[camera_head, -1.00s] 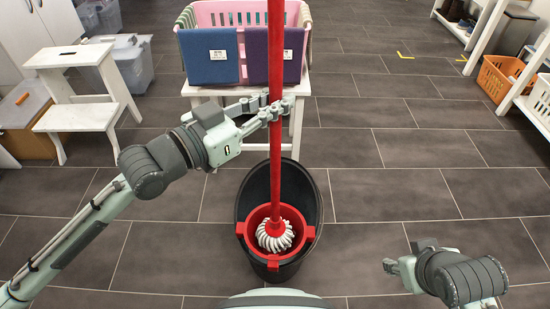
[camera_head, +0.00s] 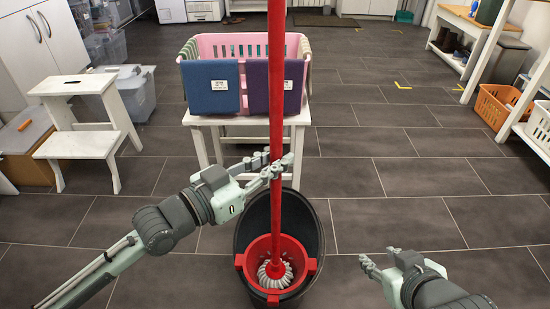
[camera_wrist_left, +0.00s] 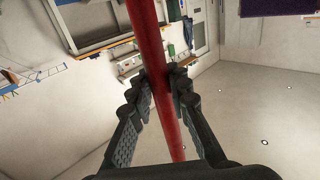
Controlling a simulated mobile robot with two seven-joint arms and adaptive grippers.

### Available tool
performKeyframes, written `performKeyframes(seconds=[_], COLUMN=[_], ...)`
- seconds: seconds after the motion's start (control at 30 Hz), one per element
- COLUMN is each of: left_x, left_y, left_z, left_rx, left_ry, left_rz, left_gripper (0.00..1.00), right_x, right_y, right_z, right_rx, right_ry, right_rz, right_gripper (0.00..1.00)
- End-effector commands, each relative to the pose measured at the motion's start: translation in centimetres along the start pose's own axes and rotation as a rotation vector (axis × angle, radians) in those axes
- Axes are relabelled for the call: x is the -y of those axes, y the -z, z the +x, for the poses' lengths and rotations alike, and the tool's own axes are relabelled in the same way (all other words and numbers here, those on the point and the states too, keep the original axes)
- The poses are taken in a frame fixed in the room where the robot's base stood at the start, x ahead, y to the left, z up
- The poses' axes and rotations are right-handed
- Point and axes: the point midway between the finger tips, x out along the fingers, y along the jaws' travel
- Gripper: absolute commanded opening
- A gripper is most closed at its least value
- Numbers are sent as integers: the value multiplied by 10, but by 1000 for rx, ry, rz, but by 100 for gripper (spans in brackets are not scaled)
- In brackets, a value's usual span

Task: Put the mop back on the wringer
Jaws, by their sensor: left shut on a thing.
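The mop's red pole (camera_head: 276,90) stands nearly upright, leaning slightly. Its white strand head (camera_head: 275,273) sits within the opening of the red wringer (camera_head: 247,262), which is on the black bucket (camera_head: 310,222). Whether the head rests on the wringer's bottom cannot be told. My left gripper (camera_head: 275,170) is shut around the pole, just above the bucket's back rim. The left wrist view shows the pole (camera_wrist_left: 152,50) between the two fingers. My right gripper (camera_head: 378,259) is empty, fingers apart, to the right of the bucket over bare floor.
A white table (camera_head: 300,118) with a pink basket (camera_head: 222,45) and hanging blue and purple cloths stands behind the bucket. A white step stool (camera_head: 75,145) is at left. The floor around the bucket is clear.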

Motion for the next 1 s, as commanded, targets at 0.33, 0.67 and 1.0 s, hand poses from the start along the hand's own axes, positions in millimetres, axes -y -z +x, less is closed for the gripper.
performKeyframes(seconds=[0.33,0.67,1.0], left_x=[0,0,0], left_y=[-2,2,-1], left_z=[0,0,-67], left_rx=[0,0,8], left_ry=[0,0,-1], left_rz=[0,0,2], left_gripper=[38,38,38], right_x=[2,1,-2], right_y=[3,2,0], right_z=[1,-1,0], right_rx=[-13,-4,2], right_ry=[4,3,-3], right_rz=[0,-1,0], right_gripper=[40,40,40])
